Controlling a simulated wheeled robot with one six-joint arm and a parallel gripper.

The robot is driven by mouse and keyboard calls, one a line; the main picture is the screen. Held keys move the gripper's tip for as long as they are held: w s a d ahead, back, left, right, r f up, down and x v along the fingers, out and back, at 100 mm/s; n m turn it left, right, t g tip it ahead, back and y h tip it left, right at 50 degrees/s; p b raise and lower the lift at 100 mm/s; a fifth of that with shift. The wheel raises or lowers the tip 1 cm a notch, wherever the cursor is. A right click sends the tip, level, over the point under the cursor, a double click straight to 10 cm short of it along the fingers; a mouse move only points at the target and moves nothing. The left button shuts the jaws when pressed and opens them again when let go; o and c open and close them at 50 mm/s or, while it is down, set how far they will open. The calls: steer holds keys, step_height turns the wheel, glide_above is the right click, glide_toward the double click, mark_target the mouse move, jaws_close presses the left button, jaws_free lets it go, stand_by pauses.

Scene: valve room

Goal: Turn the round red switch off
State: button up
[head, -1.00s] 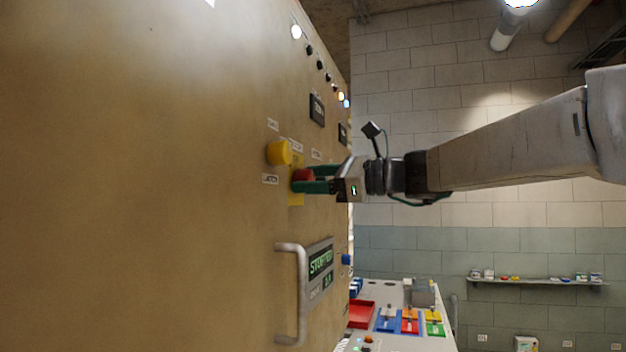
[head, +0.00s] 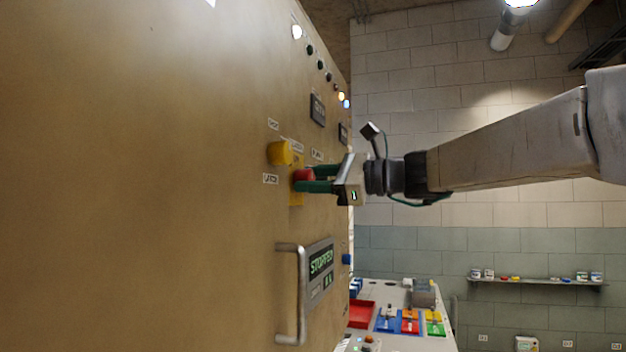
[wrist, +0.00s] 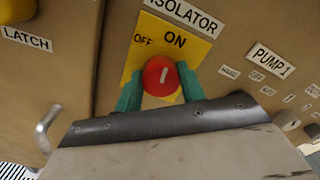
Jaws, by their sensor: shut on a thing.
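The round red switch (head: 304,175) sits on a yellow plate (head: 297,196) on the tan cabinet face. In the wrist view, the switch (wrist: 156,74) has a white pointer line, which points up, roughly toward the word ON. OFF is printed to the upper left. The plate (wrist: 190,48) lies under an ISOLATOR label. My gripper (head: 310,179) is shut on the switch, with one green finger on each side of it. The finger ends partly hide the sides of the switch and the lower plate.
A yellow knob (head: 279,153) marked LATCH juts out close to the left of the switch. A metal handle (head: 292,290) and a display (head: 320,262) reading STOPPED are below. A bench (head: 395,300) with coloured trays stands beyond. Free room lies right of the cabinet.

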steer(key=shift+f+n, duration=0.15)
steer(key=shift+n, duration=3.85)
steer(key=shift+f+n, duration=0.1)
steer(key=shift+n, duration=4.2)
steer(key=o, duration=1)
steer(key=shift+c, duration=0.2)
steer(key=v, duration=0.8)
